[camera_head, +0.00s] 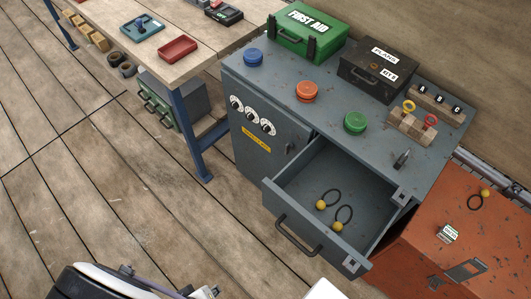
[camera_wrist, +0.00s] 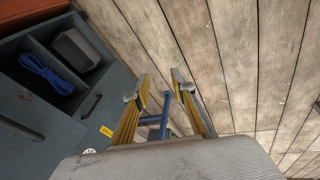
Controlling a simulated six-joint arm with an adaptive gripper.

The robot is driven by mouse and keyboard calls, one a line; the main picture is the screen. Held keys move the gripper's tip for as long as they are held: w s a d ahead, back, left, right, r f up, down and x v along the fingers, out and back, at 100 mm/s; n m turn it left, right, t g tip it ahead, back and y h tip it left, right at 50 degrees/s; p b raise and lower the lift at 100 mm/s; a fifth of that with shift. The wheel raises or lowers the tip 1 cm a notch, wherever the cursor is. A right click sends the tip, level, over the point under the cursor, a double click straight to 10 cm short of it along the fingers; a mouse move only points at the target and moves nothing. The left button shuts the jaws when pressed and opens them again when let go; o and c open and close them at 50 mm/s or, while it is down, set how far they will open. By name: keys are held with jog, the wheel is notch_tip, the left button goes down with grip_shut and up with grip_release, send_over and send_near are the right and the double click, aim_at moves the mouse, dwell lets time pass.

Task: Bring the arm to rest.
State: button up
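My gripper (camera_wrist: 158,85) shows in the wrist view with its two yellow fingers and grey tips apart. Nothing is held between the tips; a blue bench leg and the plank floor show beyond them. The gripper points over the floor, to the right of the grey cabinet (camera_wrist: 40,105) in that view, clear of it. In the head view, parts of my arm show at the bottom left, over the floor; the fingertips cannot be made out there.
The grey cabinet's drawer (camera_head: 301,246) stands open with two black loops with yellow balls inside. A first aid box (camera_head: 300,38), dark case (camera_head: 372,72) and coloured knobs stand on top. An orange cabinet (camera_head: 425,245) stands right, a workbench (camera_head: 190,62) left. The floor (camera_head: 70,215) is clear.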

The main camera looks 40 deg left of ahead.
jog(key=w+r+m+g, duration=0.2)
jog(key=w+r+g, duration=0.15)
jog(key=r, duration=0.65)
jog(key=w+r+m+g, duration=0.15)
jog(key=w+r, duration=0.25)
jog(key=r, duration=0.6)
jog(key=w+d+r, duration=0.4)
jog(key=w+r, duration=0.3)
jog(key=w+d+r+m+t, duration=0.2)
jog(key=w+d+r, duration=0.3)
jog(key=d, duration=0.6)
jog(key=w+d+r+m+t+h, duration=0.1)
jog(key=w+d+r+m+t, duration=0.2)
jog(key=w+d+r+m, duration=0.2)
jog(key=w+d+r+m+t, duration=0.2)
jog(key=d+r, duration=0.7)
jog(key=d, duration=1)
jog(key=shift+w+d+r+m+t+h, duration=0.15)
jog(key=shift+w+r+m+t+h, duration=0.2)
jog(key=shift+w+m, duration=1.05)
jog(key=shift+w+f+n, duration=0.1)
jog(key=shift+w+n, duration=0.15)
